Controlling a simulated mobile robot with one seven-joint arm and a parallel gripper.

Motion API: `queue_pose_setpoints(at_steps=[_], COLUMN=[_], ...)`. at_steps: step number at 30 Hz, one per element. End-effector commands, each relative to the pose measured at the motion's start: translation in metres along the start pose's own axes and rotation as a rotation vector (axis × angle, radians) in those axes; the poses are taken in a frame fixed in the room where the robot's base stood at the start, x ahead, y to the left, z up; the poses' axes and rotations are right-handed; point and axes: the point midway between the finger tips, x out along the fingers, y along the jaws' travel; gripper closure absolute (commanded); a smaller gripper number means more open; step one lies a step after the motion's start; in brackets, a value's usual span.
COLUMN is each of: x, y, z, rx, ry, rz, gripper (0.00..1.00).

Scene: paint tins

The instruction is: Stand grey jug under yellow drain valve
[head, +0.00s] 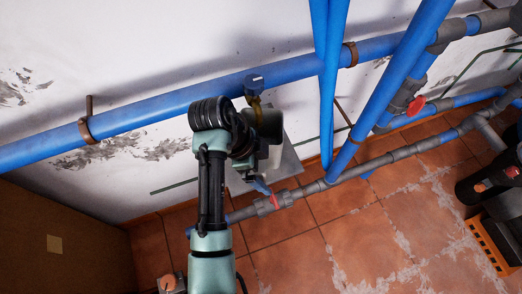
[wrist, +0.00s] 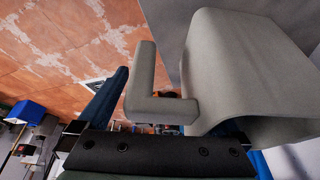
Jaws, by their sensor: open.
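The grey jug (wrist: 235,65) fills much of the wrist view, its handle (wrist: 142,85) on the left side. My gripper (head: 261,187) is open, with a blue finger (wrist: 106,97) just left of the handle in the wrist view. The other finger is largely hidden by the jug, and I cannot tell whether either touches it. The yellow drain valve (head: 254,102), with a blue top, hangs from the blue wall pipe, just above my wrist in the head view.
A thick blue pipe (head: 150,113) runs along the white wall. Blue pipes (head: 330,80) slant down right of my arm. A grey floor pipe with a red valve (head: 275,202) lies near the gripper. Tiled floor (head: 350,245) is open at lower right, before an orange crate (head: 488,248).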

Motion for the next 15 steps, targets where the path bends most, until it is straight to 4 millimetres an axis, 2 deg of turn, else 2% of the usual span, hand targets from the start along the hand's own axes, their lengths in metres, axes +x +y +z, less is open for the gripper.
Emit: queue_pose_setpoints(at_steps=[6,8,15], x=[0.0024,0.0023,0.0021], y=[0.0,0.0,0.0], z=[0.0,0.0,0.0], rx=[0.0,0.0,0.0], ry=[-0.001,-0.001,-0.001], rz=[0.0,0.0,0.0], gripper=[0.0,0.09,0.52])
